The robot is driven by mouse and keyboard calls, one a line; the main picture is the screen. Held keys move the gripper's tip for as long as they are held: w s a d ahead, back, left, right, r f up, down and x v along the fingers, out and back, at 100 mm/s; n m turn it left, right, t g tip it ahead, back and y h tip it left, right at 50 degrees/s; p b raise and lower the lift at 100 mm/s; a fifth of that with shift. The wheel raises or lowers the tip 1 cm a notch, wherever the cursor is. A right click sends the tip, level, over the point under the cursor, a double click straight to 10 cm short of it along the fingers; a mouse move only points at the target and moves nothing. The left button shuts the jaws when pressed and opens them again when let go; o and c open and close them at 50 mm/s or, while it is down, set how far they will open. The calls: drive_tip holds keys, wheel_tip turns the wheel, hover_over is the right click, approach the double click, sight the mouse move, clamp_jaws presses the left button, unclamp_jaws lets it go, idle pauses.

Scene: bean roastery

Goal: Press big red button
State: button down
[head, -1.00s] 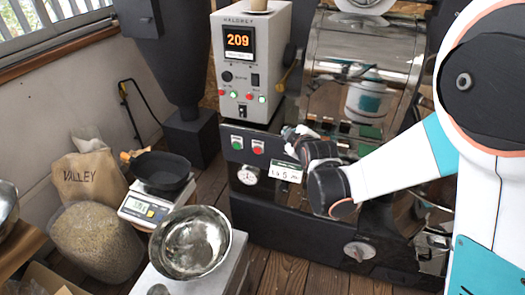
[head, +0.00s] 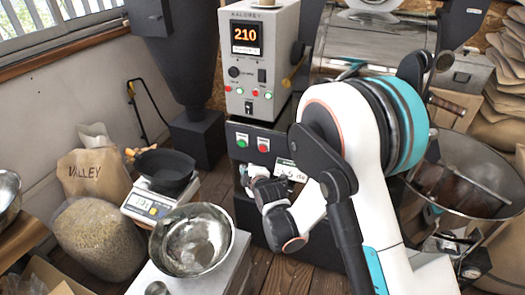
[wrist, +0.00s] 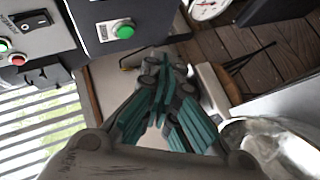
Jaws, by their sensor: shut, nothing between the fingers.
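The red button (head: 263,145) sits on a white plate on the roaster's dark front panel, to the right of a green button (head: 241,140). The green button also shows large in the wrist view (wrist: 124,30), where the panel's red button is not in view. My gripper (head: 247,176) is just below these two buttons in the head view, apart from the red one in the picture; its depth to the panel is hard to tell. The wrist view shows the teal-padded fingers (wrist: 164,72) shut and empty.
A control box (head: 258,60) reading 210, with small red and green buttons, stands above the panel. A steel bowl (head: 192,241), a scale (head: 148,203) bearing a black pan (head: 165,171), and a bean sack (head: 92,238) lie left. A round cooling tray (head: 505,212) is at right.

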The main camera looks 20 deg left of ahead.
drive_tip(key=shift+w, duration=0.15)
drive_tip(key=w, duration=0.8)
drive_tip(key=shift+w+d, duration=0.25)
drive_tip(key=shift+d, duration=0.1)
drive_tip(key=shift+w, duration=0.2)
idle(1.1)
drive_tip(key=shift+w, duration=0.2)
drive_tip(key=shift+w+d, duration=0.1)
drive_tip(key=shift+w, duration=0.35)
idle(0.7)
drive_tip(key=shift+s, duration=0.85)
drive_tip(key=shift+s, duration=0.1)
drive_tip(key=shift+s+a, duration=0.15)
drive_tip(key=shift+s, duration=1.05)
drive_tip(key=shift+s+a, duration=0.15)
drive_tip(key=shift+s, duration=1.05)
